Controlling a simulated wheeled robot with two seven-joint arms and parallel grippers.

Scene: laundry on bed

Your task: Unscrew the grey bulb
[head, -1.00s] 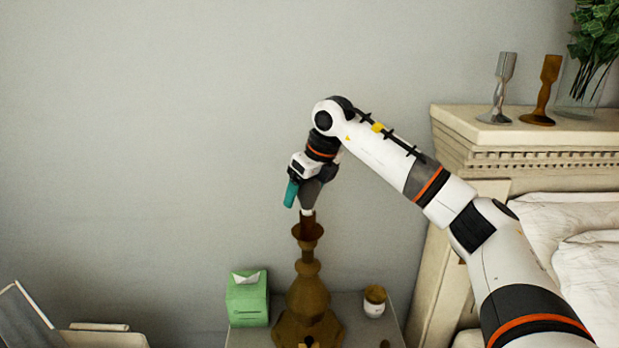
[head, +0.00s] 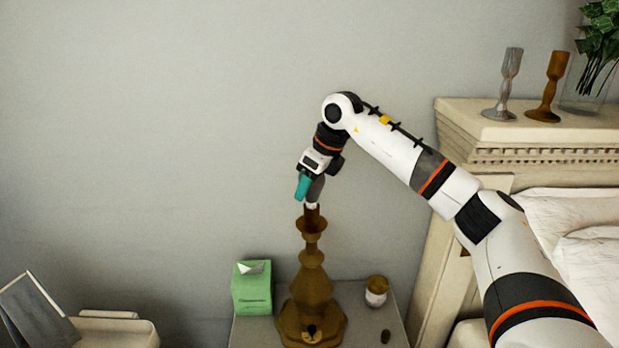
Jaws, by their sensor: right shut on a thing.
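The grey bulb (head: 316,189) sits at the top of a brown lamp base (head: 311,285) on a nightstand, in the head view. My right gripper (head: 309,189) reaches down from above and is shut on the bulb. A teal finger covers the bulb's left side. The bulb's pale lower end is at the lamp's socket (head: 312,217); I cannot tell whether it is still threaded in. My left gripper is not in view.
A green tissue box (head: 252,290) stands left of the lamp on the nightstand (head: 372,322), and a small jar (head: 376,291) stands right. The headboard (head: 480,125) at right bears two candle holders and a vase. Bare wall lies behind the lamp.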

